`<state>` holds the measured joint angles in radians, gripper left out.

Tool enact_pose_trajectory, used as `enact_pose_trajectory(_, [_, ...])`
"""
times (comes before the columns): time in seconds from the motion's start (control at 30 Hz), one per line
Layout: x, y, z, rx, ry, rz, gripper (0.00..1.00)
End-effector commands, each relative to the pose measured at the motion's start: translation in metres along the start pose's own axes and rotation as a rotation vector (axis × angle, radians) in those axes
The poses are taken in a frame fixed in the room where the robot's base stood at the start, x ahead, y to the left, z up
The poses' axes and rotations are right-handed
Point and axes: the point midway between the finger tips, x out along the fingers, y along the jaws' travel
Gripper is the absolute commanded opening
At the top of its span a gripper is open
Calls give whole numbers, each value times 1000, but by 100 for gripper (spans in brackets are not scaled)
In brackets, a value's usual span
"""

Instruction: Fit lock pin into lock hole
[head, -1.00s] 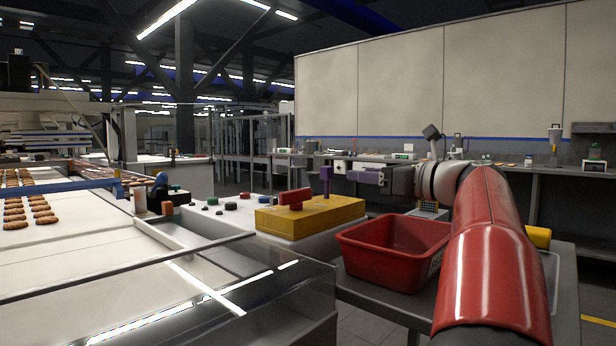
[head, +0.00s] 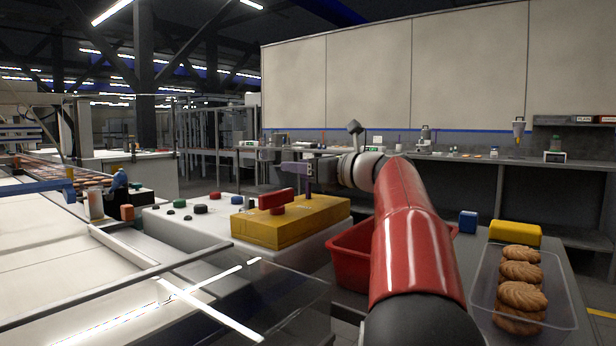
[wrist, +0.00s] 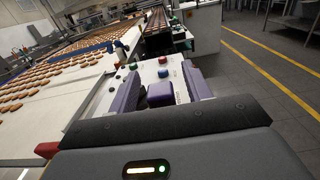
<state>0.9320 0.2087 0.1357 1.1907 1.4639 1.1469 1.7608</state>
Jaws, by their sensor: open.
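A purple upright piece, apparently the lock pin (head: 308,175), stands at the right part of the yellow box (head: 318,223), beside its red handle (head: 275,200). In the wrist view a blue-purple block (wrist: 160,94), apparently the pin's top, sits between my purple fingers with a gap on each side. My gripper (head: 296,169) is open and level with this piece, above the yellow box; it also shows in the wrist view (wrist: 162,88). I cannot make out the lock hole. Whether the pin's foot touches the box is unclear.
The yellow box sits on a white panel (head: 165,222) with several coloured buttons. A red bin (head: 347,262) stands right of it, partly behind my arm. A clear tray of biscuits (head: 563,290) lies at right, near a blue block (head: 468,222) and a yellow block (head: 515,234).

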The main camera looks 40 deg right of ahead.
Motion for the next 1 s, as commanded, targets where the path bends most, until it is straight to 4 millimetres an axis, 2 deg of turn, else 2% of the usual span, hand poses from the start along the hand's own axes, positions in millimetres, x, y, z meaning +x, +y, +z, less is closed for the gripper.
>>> enact_pose_trajectory(0.27, [3, 0, -1, 0, 0, -1, 48])
enact_pose_trajectory(0.6, [3, 0, 0, 0, 1, -1, 3])
enact_pose_trajectory(0.63, [3, 0, 0, 0, 0, -1, 2])
enact_pose_trajectory(0.87, [3, 0, 1, 0, 0, -1, 1])
enact_pose_trajectory(1.0, [3, 0, 9, -2, 0, -1, 1])
